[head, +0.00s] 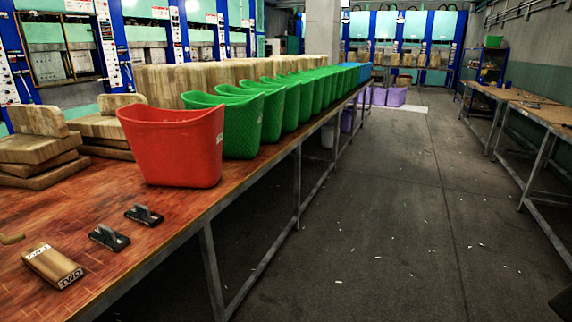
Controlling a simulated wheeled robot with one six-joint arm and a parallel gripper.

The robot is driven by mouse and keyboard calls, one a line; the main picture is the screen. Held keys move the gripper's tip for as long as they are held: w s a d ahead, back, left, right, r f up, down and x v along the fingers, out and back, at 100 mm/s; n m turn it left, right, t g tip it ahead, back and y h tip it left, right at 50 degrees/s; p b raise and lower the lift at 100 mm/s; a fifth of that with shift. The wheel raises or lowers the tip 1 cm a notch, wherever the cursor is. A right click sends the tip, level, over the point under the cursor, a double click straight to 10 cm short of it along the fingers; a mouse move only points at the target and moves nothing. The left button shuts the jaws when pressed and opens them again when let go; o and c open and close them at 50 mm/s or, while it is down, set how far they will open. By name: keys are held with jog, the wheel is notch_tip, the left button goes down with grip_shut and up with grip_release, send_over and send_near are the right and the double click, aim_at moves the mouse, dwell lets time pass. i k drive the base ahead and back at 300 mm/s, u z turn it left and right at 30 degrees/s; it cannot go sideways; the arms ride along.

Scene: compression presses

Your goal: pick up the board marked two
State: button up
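The board marked TWO (52,266) is a small wooden block. It lies flat on the reddish wooden table (130,242) at the lower left, close to the near edge. My gripper does not show clearly in this view. A dark shape at the lower right edge is cut off, and I cannot tell what it is.
Two black clip-like tools (109,237) (144,215) lie right of the board. A red bin (175,145) stands behind them, then a row of green bins (240,120). Stacked wooden boards (40,150) are at the left. The floor (400,220) right of the table is mostly clear.

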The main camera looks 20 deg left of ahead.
aim_at(56, 268)
jog(key=u, duration=0.35)
jog(key=i, duration=0.95)
jog(key=u, duration=1.65)
jog(key=i, duration=1.05)
jog(key=u, duration=0.85)
